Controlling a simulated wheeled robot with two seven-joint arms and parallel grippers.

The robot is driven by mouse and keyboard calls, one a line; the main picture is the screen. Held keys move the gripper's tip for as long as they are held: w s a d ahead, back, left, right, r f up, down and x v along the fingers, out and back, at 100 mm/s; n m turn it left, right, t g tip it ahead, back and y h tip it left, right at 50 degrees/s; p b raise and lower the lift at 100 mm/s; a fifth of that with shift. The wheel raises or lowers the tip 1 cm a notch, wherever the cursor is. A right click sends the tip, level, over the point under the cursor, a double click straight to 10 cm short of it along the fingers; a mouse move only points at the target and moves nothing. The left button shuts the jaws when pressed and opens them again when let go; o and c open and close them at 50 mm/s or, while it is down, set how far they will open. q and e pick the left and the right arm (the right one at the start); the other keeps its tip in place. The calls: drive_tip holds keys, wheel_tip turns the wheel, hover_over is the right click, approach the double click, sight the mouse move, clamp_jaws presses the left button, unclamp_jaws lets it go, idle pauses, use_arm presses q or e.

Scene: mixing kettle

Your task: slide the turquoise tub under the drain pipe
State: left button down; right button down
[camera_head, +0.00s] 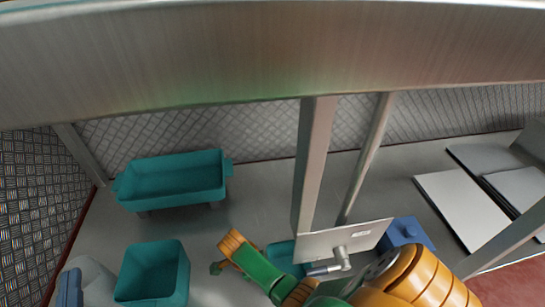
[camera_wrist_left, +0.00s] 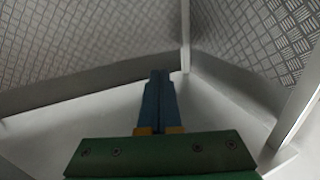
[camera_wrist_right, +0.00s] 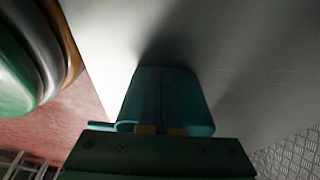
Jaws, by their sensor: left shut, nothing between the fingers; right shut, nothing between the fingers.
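In the head view a long turquoise tub (camera_head: 175,180) with end handles stands on short feet at the back left. A squarer turquoise bin (camera_head: 152,272) is nearer, below it. Part of another turquoise piece (camera_head: 285,254) shows behind my green and orange arm. A short grey pipe with a lever (camera_head: 341,258), likely the drain pipe, is by the metal plate. My left gripper (camera_wrist_left: 159,76) is shut and empty before a corner of patterned panels. My right gripper (camera_wrist_right: 160,80) is shut and empty; its fingers overlap a turquoise tub (camera_wrist_right: 192,95). Which tub, and whether they touch, I cannot tell.
A wide metal beam (camera_head: 270,55) crosses the top, and posts (camera_head: 314,165) come down to the plate. A blue box (camera_head: 405,234) stands right of the plate. Pale flat panels (camera_head: 462,205) lie at the right. Grey floor (camera_head: 262,205) is clear right of the long tub.

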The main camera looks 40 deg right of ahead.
use_arm(q)
drive_tip(key=shift+d+r, duration=0.15)
drive_tip(key=shift+r, duration=0.1)
